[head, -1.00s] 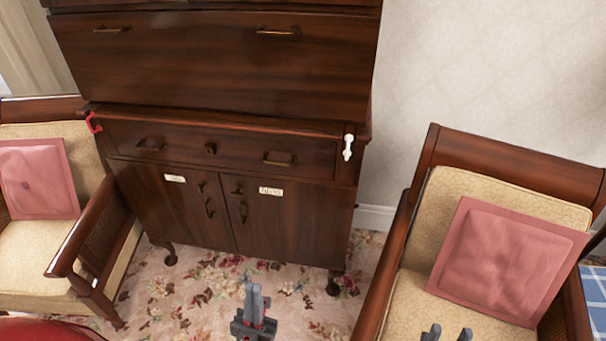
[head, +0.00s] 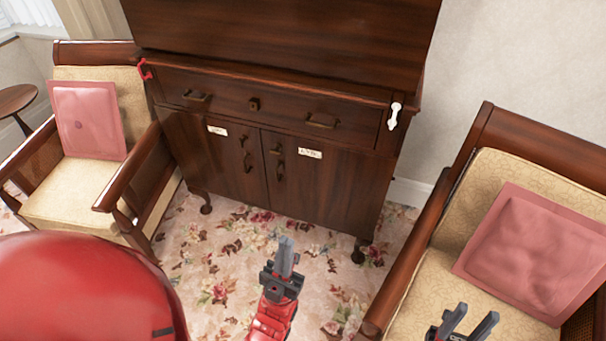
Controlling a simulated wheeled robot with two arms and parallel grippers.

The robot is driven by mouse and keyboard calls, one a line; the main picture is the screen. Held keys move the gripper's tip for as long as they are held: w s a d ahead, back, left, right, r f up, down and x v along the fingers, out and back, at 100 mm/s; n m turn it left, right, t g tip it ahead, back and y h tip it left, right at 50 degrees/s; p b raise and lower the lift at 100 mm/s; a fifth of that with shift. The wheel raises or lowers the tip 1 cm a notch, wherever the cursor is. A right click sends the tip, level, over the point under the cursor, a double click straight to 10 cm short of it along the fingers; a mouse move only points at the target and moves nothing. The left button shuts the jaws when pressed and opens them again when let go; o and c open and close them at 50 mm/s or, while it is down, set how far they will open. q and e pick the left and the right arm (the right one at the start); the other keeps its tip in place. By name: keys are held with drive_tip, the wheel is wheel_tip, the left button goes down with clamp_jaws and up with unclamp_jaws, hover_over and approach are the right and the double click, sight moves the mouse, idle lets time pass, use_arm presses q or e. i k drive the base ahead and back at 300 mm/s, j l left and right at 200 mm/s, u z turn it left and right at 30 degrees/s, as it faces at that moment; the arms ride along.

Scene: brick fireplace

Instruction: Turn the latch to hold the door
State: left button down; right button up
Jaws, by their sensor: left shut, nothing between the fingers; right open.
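A dark wooden cabinet (head: 300,185) stands ahead with its left door (head: 215,165) and right door (head: 325,190) closed. Each door has a white label, a drop handle and a small dark fitting above it: the left fitting (head: 243,140) and the right fitting (head: 276,150). Either could be the latch; they are too small to tell. A red hook-shaped piece (head: 145,70) and a white latch-like piece (head: 394,116) sit on the cabinet's upper corners. My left gripper (head: 285,255) is shut and empty, in front of the doors, apart from them. My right gripper (head: 470,320) is open and empty, lower right.
An armchair with a pink cushion (head: 88,120) stands left of the cabinet. Another armchair with a pink cushion (head: 520,255) stands close on the right, behind my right gripper in the view. Flowered carpet (head: 225,260) lies open before the cabinet. A small round table (head: 15,100) is far left.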

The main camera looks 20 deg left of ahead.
sight(278, 146)
drive_tip(key=i+j+u, duration=0.1)
drive_tip(key=u, duration=0.3)
drive_tip(key=i+j+u, duration=0.1)
drive_tip(key=j+u, duration=0.2)
drive_tip(key=u, duration=0.15)
drive_tip(key=i+j+u, duration=0.15)
drive_tip(key=u, duration=0.25)
